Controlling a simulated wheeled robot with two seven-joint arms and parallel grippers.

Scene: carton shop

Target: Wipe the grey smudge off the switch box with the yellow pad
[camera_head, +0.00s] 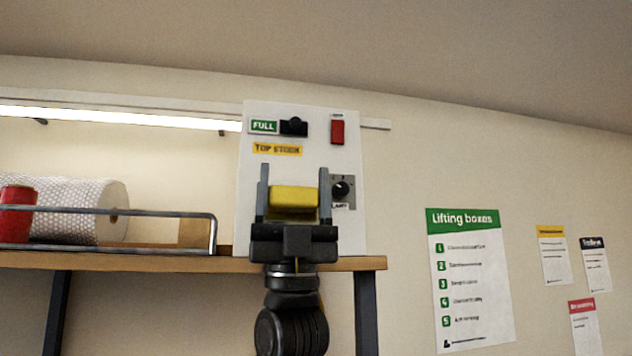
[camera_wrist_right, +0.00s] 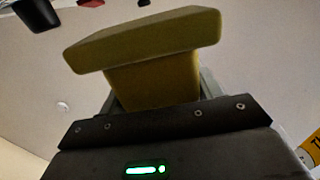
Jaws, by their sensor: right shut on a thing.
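The switch box (camera_head: 257,200) is a pale upright panel at the end of the shelf in the head view. It carries a black switch (camera_head: 294,126), a red switch (camera_head: 337,131) and a dark knob (camera_head: 341,189). My right gripper (camera_head: 293,200) is in front of its lower middle, shut on the yellow pad (camera_head: 293,197). The pad also shows close up in the right wrist view (camera_wrist_right: 150,45). I cannot tell whether the pad touches the panel. I see no clear grey smudge; the pad and gripper hide part of the panel. My left gripper is not in view.
A wooden shelf (camera_head: 340,264) with a metal rail (camera_head: 150,212) holds a bubble-wrap roll (camera_head: 75,207) and a red object (camera_head: 15,212) at left. A lit strip (camera_head: 120,119) runs behind. A "Lifting boxes" poster (camera_head: 468,280) and smaller notices hang at right.

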